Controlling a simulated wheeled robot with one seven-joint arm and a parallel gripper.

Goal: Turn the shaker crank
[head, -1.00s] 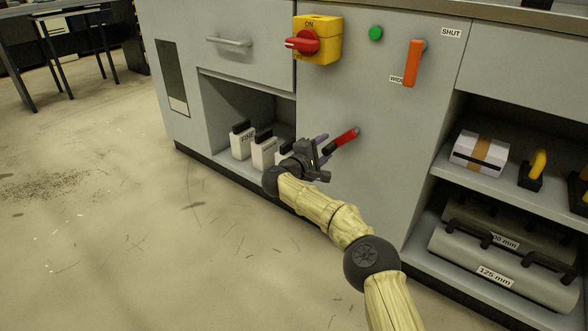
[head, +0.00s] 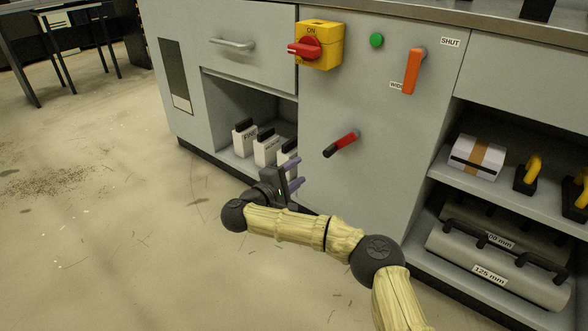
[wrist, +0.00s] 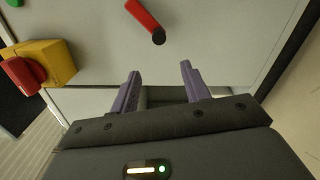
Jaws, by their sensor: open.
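The crank is a red handle with a black end (head: 341,144) on the grey cabinet front, slanting from upper right to lower left. It also shows at the top of the wrist view (wrist: 144,16), with its dark round end toward me. My gripper (head: 294,174) is below and left of the crank, clear of it, in front of the lower shelf opening. Its two purple fingers stand apart with nothing between them in the wrist view (wrist: 161,74).
A yellow switch box with red knob (head: 318,46), a green button (head: 376,40) and an orange lever (head: 411,71) sit above the crank. White cartons (head: 266,149) stand in the left opening. Grey rollers (head: 490,265) lie on the lower right shelf. The floor at left is open.

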